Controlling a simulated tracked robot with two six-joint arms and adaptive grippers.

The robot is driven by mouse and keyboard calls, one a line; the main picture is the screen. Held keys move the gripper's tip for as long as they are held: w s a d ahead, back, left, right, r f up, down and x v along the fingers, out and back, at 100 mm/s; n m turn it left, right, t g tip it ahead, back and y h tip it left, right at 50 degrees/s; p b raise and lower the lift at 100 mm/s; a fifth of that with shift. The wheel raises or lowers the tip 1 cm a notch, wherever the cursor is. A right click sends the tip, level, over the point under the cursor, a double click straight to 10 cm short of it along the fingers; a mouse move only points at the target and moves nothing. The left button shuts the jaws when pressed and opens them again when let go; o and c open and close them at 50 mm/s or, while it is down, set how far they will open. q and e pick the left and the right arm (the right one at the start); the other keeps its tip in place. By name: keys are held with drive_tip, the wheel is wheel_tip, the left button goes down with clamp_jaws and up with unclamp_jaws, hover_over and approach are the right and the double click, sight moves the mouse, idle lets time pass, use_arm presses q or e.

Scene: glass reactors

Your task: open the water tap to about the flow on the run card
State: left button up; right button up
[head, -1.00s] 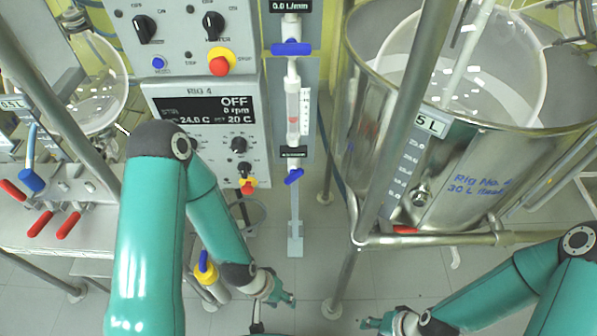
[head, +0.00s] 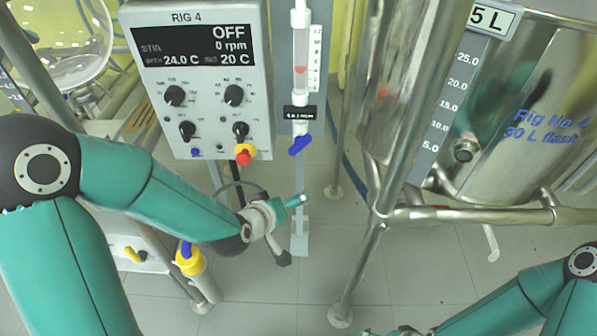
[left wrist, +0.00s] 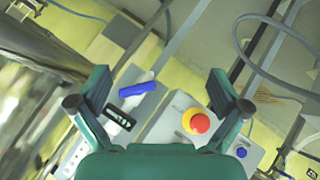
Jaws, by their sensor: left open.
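A blue tap handle (head: 300,145) sits at the foot of a clear flow tube (head: 301,45) with a red float and a scale. A small black label (head: 299,113) is just above the handle; its text is too small to read surely. My left gripper (head: 298,228) is open and empty, below the handle and apart from it. In the left wrist view the blue handle (left wrist: 138,89) lies ahead, between the open fingers of my left gripper (left wrist: 160,98). My right gripper (head: 402,331) barely shows at the bottom edge. No run card can be made out.
The RIG 4 control box (head: 205,80) reads OFF, 0 rpm; its red stop button (head: 244,154) is left of the tap. A steel vessel (head: 535,110) and metal frame posts (head: 410,110) stand to the right. A yellow-topped bottle (head: 190,262) is below left.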

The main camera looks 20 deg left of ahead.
sight(298, 147)
use_arm(q)
wheel_tip(298, 147, up, 6)
drive_tip(key=w+a+f+n+t+y+b, duration=0.1)
drive_tip(key=w+a+n+t+b, duration=0.15)
drive_tip(key=t+b, duration=0.4)
drive_tip(key=shift+n+g, duration=0.45)
drive_tip(key=shift+g, duration=0.3)
drive_tip(key=b+x, duration=0.1)
drive_tip(key=x, duration=0.4)
drive_tip(key=b+x, duration=0.1)
drive_tip(key=x, duration=0.4)
drive_tip(key=b+x, duration=0.1)
drive_tip(key=x, duration=0.4)
drive_tip(key=shift+w+a+b, duration=0.25)
drive_tip(key=shift+w+b, duration=0.1)
drive_tip(key=shift+w, duration=0.05)
drive_tip(key=shift+r, duration=0.1)
use_arm(e)
wheel_tip(298, 147, down, 13)
